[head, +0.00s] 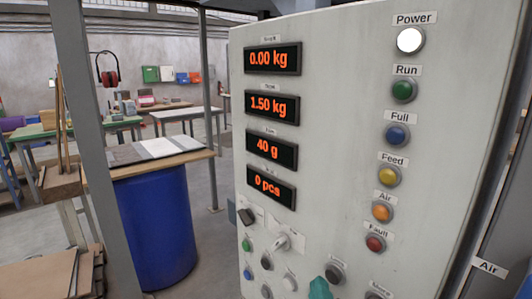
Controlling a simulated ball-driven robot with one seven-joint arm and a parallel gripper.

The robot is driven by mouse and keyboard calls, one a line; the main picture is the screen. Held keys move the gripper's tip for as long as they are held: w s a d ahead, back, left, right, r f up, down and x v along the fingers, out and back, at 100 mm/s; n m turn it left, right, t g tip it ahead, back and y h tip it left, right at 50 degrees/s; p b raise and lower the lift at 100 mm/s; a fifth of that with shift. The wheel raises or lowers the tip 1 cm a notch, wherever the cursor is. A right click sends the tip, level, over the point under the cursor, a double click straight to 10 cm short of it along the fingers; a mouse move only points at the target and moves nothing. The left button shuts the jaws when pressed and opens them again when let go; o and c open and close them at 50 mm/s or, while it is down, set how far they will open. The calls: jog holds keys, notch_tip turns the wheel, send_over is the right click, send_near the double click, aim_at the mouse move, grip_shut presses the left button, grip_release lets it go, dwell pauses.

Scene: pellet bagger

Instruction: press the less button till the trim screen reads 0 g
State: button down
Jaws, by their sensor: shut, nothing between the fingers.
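The trim screen (271,148) is the third display down on the grey panel and reads 40 g in orange. Its small label is blurred. A dark round button (336,272) low on the panel has a label too small to read surely; it looks like the less button. Another dark button (378,294), labelled More, is to its lower right, cut by the bottom edge. My gripper (320,284) shows as a teal tip at the bottom edge, shut and empty, just lower left of the less button. I cannot tell whether it touches the panel.
Other screens read 0.00 kg (273,59), 1.50 kg (272,106) and 0 pcs (271,188). A lever switch (290,241) and several small buttons are left of my gripper. A lamp column runs down the right, with the Power lamp (410,40) lit. A blue drum (155,225) stands left.

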jog(key=s+a+b, duration=0.1)
jog(key=s+a, duration=0.3)
jog(key=shift+s+a, duration=0.15)
dwell(0.5)
dwell(2.1)
